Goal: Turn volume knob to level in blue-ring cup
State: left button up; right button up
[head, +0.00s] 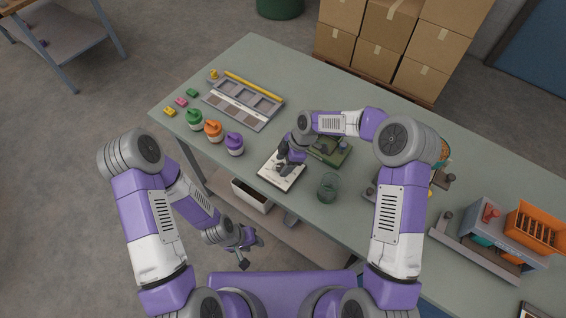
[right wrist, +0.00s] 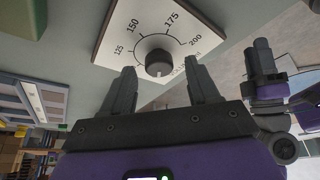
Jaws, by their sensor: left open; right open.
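A white dial plate (head: 291,181) lies on the workbench below my right gripper. In the right wrist view the plate (right wrist: 112,44) shows the marks 125, 150, 175 and 200 around a dark round knob (right wrist: 158,62). My right gripper (head: 282,164) is open above the plate. In its wrist view the open fingers (right wrist: 163,82) stand either side of the knob's line, with no visible contact. A clear greenish cup (head: 328,188) stands right of the plate; I cannot make out a blue ring. My left gripper (head: 247,250) is open and empty, low in front of the bench.
Green (head: 194,120), orange (head: 213,131) and purple (head: 234,144) jars stand on the bench's left, near a grey compartment tray (head: 231,118). A green device (head: 332,152) is behind the cup. An orange basket (head: 537,229) is at far right. Boxes are stacked behind.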

jog(key=shift+a+f, duration=0.15)
jog(key=shift+f, duration=0.35)
jog(key=shift+c, duration=0.2)
jog(key=c, duration=1)
